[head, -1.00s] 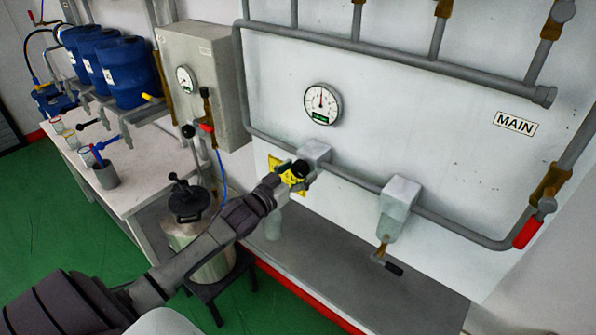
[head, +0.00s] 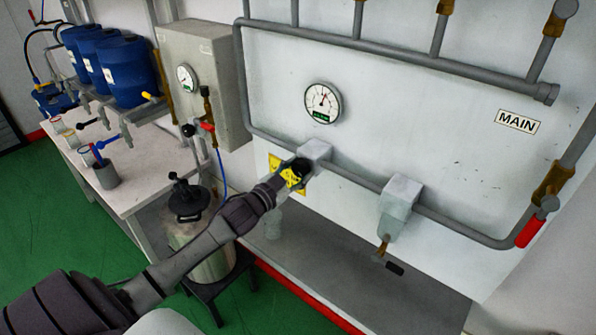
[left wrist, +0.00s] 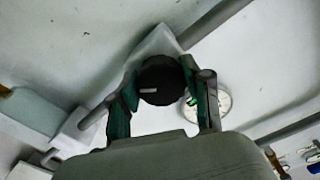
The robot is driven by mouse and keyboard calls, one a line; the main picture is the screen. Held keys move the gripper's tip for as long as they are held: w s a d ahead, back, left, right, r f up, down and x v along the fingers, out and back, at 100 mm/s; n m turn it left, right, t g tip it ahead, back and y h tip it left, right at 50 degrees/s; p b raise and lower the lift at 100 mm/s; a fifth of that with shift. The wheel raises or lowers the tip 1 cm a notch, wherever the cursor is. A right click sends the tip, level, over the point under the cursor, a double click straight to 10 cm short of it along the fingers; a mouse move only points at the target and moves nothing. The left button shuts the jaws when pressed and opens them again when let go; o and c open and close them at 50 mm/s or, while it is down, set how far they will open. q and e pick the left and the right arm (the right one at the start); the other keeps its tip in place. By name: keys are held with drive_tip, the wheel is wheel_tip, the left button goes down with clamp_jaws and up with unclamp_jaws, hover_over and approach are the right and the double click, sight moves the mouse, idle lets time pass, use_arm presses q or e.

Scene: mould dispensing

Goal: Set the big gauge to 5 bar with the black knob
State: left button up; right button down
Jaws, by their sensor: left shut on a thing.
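The big gauge (head: 323,102) is a round white dial on the wall panel, with a green patch low on its face. Its needle points up and slightly right; the numbers are too small to read. The black knob (head: 301,167) sits on the grey regulator block (head: 316,151) below the gauge. My left gripper (head: 298,172) is shut on the knob. In the left wrist view the knob (left wrist: 162,80) is between both fingers, its white mark lying nearly level toward the left. The gauge (left wrist: 223,103) is partly hidden behind a finger there. My right gripper is out of view.
A yellow sign (head: 287,176) is behind the gripper. A second grey block (head: 401,198) with a black-handled valve is to the right, and a red-handled valve (head: 529,232) further right. A steel vessel (head: 190,212) stands left of my arm. A grey pipe runs along the panel.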

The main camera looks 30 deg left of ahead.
use_arm(q)
drive_tip(key=o, duration=1.2)
drive_tip(key=shift+c, duration=0.2)
drive_tip(key=s+a, duration=0.1)
drive_tip(key=s, duration=1.1)
